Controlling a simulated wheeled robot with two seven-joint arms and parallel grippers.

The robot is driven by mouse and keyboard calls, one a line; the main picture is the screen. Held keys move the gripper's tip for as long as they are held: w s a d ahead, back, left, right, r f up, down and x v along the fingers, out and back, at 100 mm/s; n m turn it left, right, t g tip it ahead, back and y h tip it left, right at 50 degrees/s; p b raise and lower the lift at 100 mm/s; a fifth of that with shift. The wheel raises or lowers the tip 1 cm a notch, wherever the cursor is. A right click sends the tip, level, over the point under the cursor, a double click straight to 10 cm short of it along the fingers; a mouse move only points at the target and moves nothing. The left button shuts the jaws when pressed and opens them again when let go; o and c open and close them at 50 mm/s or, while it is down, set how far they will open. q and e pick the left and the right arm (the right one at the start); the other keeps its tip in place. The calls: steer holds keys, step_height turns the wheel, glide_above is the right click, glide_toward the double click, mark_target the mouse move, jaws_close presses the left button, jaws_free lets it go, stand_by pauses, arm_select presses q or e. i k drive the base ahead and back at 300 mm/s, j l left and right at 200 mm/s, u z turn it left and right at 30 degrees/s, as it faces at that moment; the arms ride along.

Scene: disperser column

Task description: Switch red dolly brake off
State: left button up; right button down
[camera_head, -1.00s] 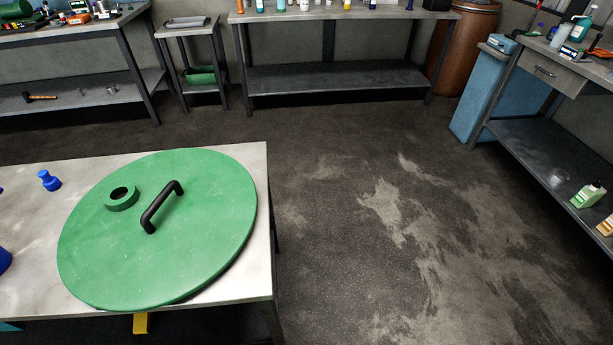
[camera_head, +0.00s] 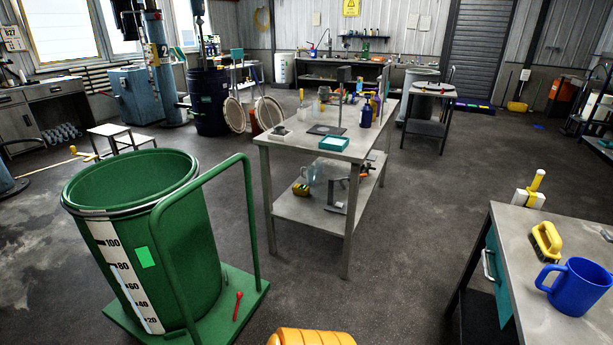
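A green drum (camera_head: 165,245) with a white level scale stands on a green dolly (camera_head: 246,294) at the front left. The dolly has a tall green push handle (camera_head: 251,200). A small red lever (camera_head: 237,305) stands up from the dolly's deck, to the right of the drum and tilted slightly. I take it to be the brake; its setting cannot be told. Neither of my grippers is in view.
A steel table (camera_head: 285,152) with tools stands right of the dolly. A workbench (camera_head: 549,277) with a blue mug (camera_head: 577,286) and a brush (camera_head: 546,242) is at the right. An orange ribbed object (camera_head: 310,338) is at the bottom edge. Open floor lies between table and bench.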

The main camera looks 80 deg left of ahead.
mark_target(239, 294)
steer(key=u, duration=3.4)
